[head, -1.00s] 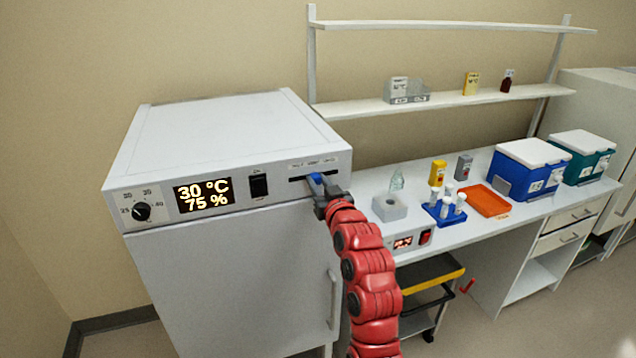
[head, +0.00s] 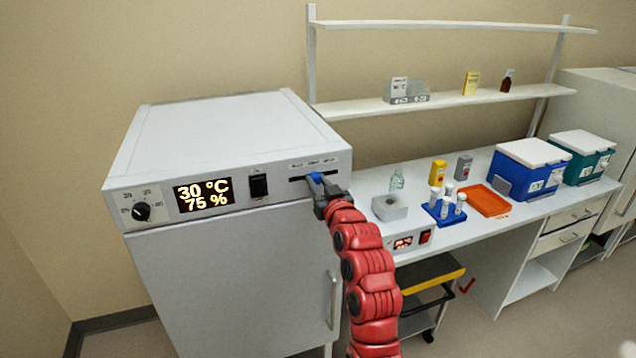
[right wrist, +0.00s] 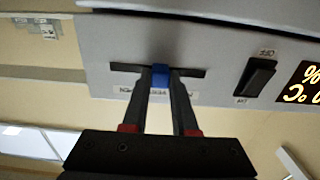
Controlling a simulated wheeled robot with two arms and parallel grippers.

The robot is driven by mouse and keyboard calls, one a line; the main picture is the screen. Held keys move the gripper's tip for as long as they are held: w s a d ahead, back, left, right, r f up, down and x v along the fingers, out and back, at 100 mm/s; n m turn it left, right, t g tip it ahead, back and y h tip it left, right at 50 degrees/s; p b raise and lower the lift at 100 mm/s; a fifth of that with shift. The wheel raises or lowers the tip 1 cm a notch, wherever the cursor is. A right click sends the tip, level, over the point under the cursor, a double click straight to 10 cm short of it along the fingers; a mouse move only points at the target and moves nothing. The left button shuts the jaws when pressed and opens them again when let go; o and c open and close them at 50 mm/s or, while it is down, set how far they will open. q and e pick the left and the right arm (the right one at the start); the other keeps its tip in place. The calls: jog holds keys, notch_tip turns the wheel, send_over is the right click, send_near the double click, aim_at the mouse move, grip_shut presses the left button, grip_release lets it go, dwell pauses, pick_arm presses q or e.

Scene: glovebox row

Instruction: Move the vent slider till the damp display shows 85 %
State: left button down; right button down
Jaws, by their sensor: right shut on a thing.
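The vent slider has a blue knob (head: 316,178) in a dark horizontal slot at the right of the white cabinet's front panel. In the right wrist view the blue knob (right wrist: 160,76) sits near the middle of the slot (right wrist: 195,72), between my fingertips. My right gripper (head: 321,185) is shut on the knob; its two fingers also show in the right wrist view (right wrist: 160,88). The damp display (head: 205,195) reads 30 °C above and 75 % below. My left gripper is not in view.
A black switch (head: 259,185) and a round dial (head: 142,211) share the panel. The cabinet door handle (head: 333,300) is below the slider. A bench to the right holds a blue tube rack (head: 440,214), an orange tray (head: 486,201) and a blue cool box (head: 520,170).

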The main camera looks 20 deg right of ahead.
aim_at(300, 177)
jog(key=shift+a+f+b, duration=0.1)
jog(key=shift+a+b, duration=0.5)
jog(key=shift+a, duration=0.65)
jog(key=shift+s+a, duration=0.1)
jog(key=shift+a, duration=0.4)
jog(key=c, duration=0.7)
grip_release()
jog(key=shift+d, duration=0.1)
